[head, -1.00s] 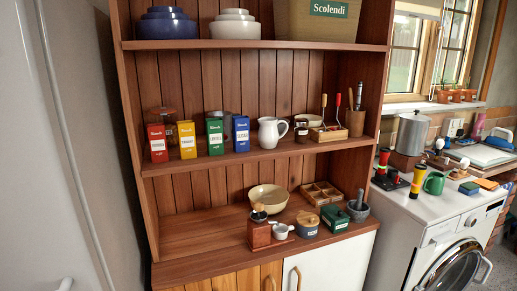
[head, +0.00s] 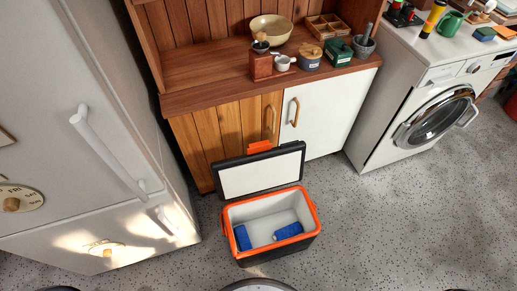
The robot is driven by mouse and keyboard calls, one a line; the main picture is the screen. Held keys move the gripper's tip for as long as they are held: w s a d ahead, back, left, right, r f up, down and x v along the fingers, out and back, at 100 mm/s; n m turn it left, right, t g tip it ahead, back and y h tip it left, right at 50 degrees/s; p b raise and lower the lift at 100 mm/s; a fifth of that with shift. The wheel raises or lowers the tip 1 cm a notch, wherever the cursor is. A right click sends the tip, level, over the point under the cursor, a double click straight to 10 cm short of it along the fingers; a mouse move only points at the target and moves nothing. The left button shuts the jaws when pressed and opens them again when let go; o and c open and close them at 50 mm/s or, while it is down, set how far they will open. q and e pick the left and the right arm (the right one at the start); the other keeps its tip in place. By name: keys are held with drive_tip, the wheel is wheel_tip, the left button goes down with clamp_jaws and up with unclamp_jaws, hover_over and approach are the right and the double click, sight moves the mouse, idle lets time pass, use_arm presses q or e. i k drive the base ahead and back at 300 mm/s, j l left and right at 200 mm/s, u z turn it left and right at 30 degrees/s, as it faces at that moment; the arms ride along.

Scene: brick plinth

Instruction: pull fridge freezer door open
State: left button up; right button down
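The white fridge freezer (head: 100,35) stands at the left in the head view. Its upper door has a long white bar handle (head: 108,150). Below a seam is the lower freezer door (head: 75,228), which looks shut, with a short white handle (head: 168,221) near its right edge and a small round dial (head: 103,248). Neither of my grippers is in view.
An open orange-rimmed cool box (head: 232,219) with blue packs stands on the floor right of the fridge. Behind it is a wooden cabinet (head: 190,150); a washing machine (head: 385,120) stands at the right. Speckled floor (head: 400,215) is clear at the front right.

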sight(135, 230)
drive_tip(key=u, duration=2)
